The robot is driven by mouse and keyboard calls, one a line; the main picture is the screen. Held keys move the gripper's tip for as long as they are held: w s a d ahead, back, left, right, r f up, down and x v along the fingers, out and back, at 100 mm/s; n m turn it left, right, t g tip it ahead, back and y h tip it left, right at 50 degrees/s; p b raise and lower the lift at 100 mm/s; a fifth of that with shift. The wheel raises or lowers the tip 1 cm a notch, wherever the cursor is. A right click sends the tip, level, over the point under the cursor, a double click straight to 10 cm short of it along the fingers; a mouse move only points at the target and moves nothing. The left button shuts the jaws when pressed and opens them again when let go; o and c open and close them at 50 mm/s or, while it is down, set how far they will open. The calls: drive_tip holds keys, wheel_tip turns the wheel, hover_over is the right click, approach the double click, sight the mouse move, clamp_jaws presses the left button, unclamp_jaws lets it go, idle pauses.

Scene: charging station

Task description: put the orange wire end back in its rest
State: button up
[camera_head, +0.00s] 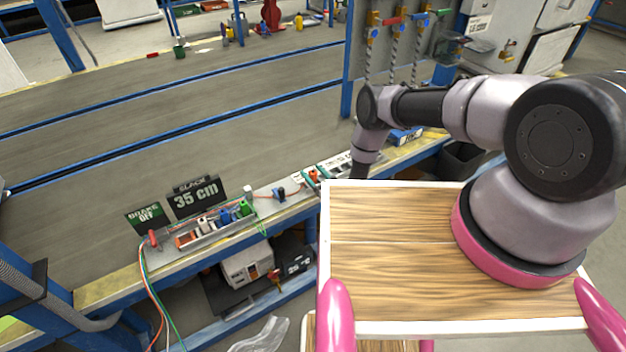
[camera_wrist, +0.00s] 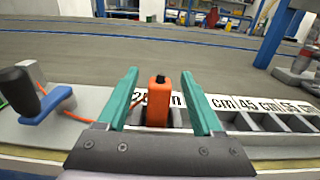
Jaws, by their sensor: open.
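The orange wire end (camera_wrist: 158,103) is an upright orange block with a black tip in the wrist view. It stands at the row of labelled slots (camera_wrist: 270,121), by a partly covered label that seems to read 25 cm. Its lower part is hidden behind my gripper's body. My gripper (camera_wrist: 160,78) is open, with one teal finger on each side of the block and a gap visible on both sides. An orange wire (camera_wrist: 75,116) runs to the left.
A black and blue handle (camera_wrist: 40,100) stands left of my gripper. Slots labelled 45 cm and 55 cm lie to the right and look empty.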

clamp_jaws()
drive_tip(key=shift+r, duration=0.15)
